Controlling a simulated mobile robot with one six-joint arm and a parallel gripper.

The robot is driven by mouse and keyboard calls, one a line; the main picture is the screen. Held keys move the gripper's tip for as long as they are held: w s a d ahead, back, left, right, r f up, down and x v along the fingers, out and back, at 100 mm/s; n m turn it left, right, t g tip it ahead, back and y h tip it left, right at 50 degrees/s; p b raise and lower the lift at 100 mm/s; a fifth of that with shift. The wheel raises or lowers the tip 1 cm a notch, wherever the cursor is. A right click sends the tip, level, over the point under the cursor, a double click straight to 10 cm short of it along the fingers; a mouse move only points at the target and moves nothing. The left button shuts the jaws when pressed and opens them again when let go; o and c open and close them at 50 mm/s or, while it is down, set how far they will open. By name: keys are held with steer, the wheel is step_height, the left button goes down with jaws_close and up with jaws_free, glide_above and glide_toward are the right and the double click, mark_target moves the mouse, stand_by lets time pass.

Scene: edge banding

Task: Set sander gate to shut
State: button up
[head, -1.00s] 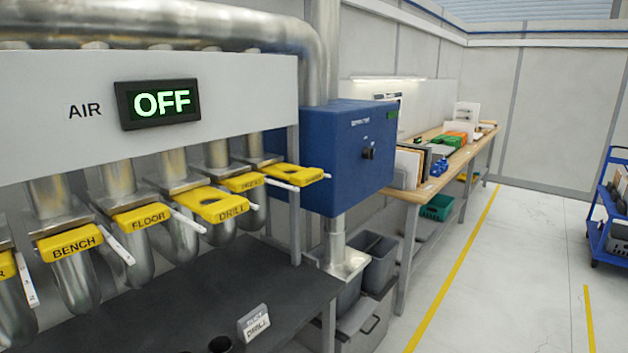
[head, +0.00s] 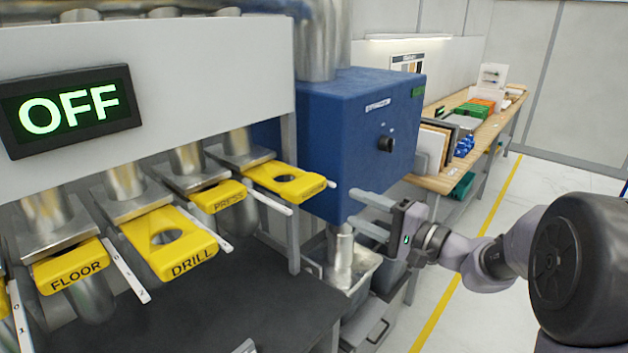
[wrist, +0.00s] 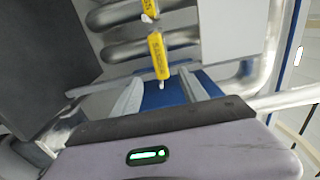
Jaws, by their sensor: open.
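The sander gate (head: 285,182) is the rightmost yellow slide under the white duct panel. It sticks out with its round hole showing, and its label is hard to read in the head view. In the wrist view, the yellow sander gate (wrist: 158,56) shows its lettering edge-on, ahead of the fingers and roughly between them. My gripper (head: 355,208) is open and empty, to the right of the gate and slightly lower, in front of the blue box. Its two fingers (wrist: 165,90) are apart in the wrist view and do not appear to touch the gate.
The drill gate (head: 168,245) also shows its hole; the press gate (head: 218,195) and floor gate (head: 70,267) sit alongside. The blue box (head: 345,140) stands behind my fingers. A dark bench (head: 200,310) lies below. The display (head: 68,105) reads OFF.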

mark_target(313, 192)
steer(key=x, duration=1.5)
steer(key=shift+s+a, duration=0.15)
jaws_close()
steer(key=shift+f, duration=0.1)
stand_by(0.4)
